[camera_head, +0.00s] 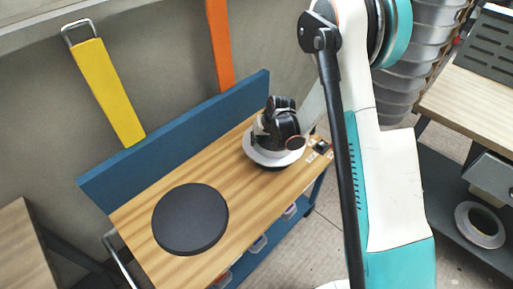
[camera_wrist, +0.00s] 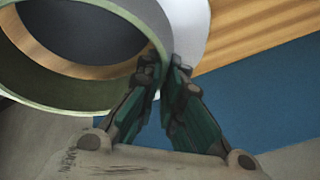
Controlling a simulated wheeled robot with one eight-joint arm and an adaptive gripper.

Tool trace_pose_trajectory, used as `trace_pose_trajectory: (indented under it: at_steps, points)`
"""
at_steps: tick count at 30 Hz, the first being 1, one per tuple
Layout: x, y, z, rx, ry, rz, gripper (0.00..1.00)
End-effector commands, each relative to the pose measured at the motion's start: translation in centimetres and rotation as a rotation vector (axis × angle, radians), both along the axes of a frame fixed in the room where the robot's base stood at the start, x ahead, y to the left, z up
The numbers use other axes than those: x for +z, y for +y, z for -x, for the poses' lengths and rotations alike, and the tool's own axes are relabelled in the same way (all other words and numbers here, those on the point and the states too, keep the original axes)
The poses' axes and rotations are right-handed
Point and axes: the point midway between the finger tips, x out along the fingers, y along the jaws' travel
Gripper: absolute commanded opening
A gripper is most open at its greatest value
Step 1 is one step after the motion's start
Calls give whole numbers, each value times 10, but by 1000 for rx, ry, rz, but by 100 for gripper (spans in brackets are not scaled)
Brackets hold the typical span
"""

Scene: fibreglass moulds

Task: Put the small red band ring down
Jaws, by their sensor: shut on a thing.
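My gripper (camera_wrist: 164,66) is shut on the wall of a wide, hollow ring in the wrist view. This ring (camera_wrist: 65,92) looks pale green there, and no red shows on it. A dark round surface and a strip of wood show through its opening. A pale grey-white surface (camera_wrist: 192,30) lies just beyond the ring; I cannot tell whether they touch. In the head view, my wrist is over a white round piece (camera_head: 262,158) at the right end of the wooden workbench (camera_head: 245,205). My fingertips are hidden there, and I cannot make out the ring.
A black disc (camera_head: 190,219) lies on the workbench's left part, with bare wood between it and the white piece. A blue board (camera_head: 180,137) runs along the back edge. Small dark items (camera_head: 320,147) sit at the right end. Another bench (camera_head: 480,105) stands far right.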

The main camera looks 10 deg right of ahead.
Motion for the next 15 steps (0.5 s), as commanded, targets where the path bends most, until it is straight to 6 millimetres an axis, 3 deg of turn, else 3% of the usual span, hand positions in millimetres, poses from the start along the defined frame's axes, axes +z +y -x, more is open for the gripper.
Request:
trace_pose_trajectory:
  at_steps: [9,15]
  points:
    - [-40,0,0,0,0,0,0]
    - [-41,0,0,0,0,0,0]
